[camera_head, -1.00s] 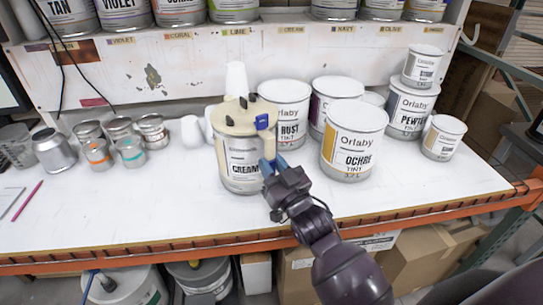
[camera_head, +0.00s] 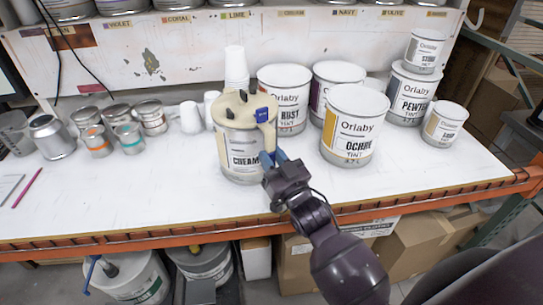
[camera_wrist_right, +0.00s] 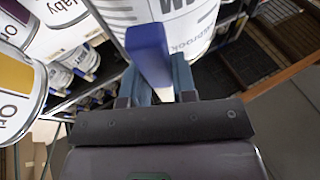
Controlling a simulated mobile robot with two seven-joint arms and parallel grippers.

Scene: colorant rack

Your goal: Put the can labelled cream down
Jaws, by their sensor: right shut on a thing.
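The can labelled cream (camera_head: 240,150) is upright over the white worktop, with a cream-coloured lid, dark clips and a blue piece. A cream-coloured handle runs down its right side. My right gripper (camera_head: 270,159) is shut on that handle at the can's lower right; its blue fingers show. In the right wrist view, the can's white label (camera_wrist_right: 190,35) fills the top, close to the gripper (camera_wrist_right: 163,88). I cannot tell for certain whether the can's base touches the worktop. My left gripper is out of view.
The ochre can (camera_head: 352,125) stands close on the right, and the rust can (camera_head: 290,105) just behind. White cups (camera_head: 236,68) stand behind the can. Small tins (camera_head: 130,136) are at the left.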

